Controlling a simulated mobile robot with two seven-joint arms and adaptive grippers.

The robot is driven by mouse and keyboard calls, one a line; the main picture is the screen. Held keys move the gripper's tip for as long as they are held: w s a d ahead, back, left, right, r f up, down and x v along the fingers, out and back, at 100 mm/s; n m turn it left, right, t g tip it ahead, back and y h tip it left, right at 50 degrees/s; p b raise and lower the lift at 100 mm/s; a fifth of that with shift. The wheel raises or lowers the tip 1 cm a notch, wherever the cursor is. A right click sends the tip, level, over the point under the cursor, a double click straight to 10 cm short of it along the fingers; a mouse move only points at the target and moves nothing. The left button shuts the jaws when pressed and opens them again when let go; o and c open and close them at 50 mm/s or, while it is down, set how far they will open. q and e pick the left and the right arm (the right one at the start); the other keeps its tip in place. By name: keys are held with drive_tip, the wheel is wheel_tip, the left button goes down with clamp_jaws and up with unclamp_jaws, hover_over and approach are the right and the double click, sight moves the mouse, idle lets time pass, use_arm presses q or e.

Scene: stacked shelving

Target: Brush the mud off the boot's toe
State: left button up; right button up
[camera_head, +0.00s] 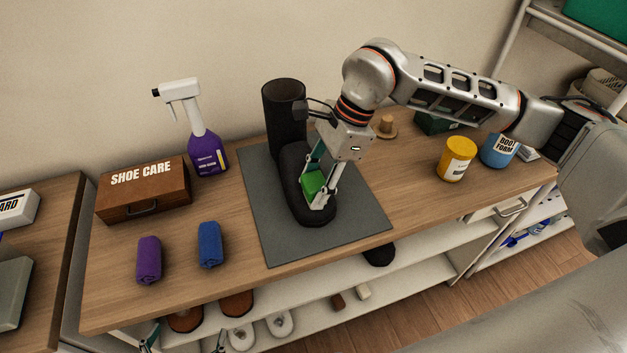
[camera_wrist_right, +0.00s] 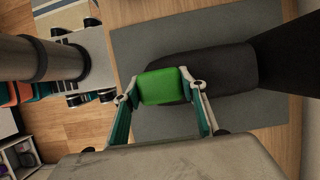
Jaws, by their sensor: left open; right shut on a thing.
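A black boot (camera_head: 284,112) stands upright on a dark grey mat (camera_head: 258,215). Its toe (camera_head: 316,215) points toward the front edge of the bench. My right gripper (camera_head: 317,186) is shut on a green brush block (camera_head: 312,182) and holds it over the front of the boot. In the right wrist view the green block (camera_wrist_right: 160,87) sits between the fingertips, overlapping the end of the boot's foot (camera_wrist_right: 222,70). I cannot tell whether it touches the boot. No mud is distinct on the visible toe. My left gripper (camera_head: 184,345) is open and empty at the bottom left, partly cut off.
A SHOE CARE box (camera_head: 140,195), a purple spray bottle (camera_head: 206,150), and purple (camera_head: 149,262) and blue (camera_head: 210,245) rolled cloths lie left of the mat. A yellow tin (camera_head: 455,160) and a blue BOOT FORM tub (camera_head: 498,150) stand right. Shoes fill the shelf below.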

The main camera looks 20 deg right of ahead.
sight(311, 172)
drive_tip(key=shift+w+f, duration=0.2)
drive_tip(key=shift+w, duration=0.8)
drive_tip(key=shift+w+d+r, duration=0.1)
drive_tip(key=shift+w, duration=0.55)
drive_tip(key=o, duration=0.6)
drive_tip(key=shift+c, duration=0.2)
drive_tip(key=shift+r, duration=0.35)
drive_tip(key=shift+c, duration=0.7)
drive_tip(key=c, duration=0.7)
drive_tip(key=shift+o, duration=0.2)
drive_tip(key=shift+r, duration=0.15)
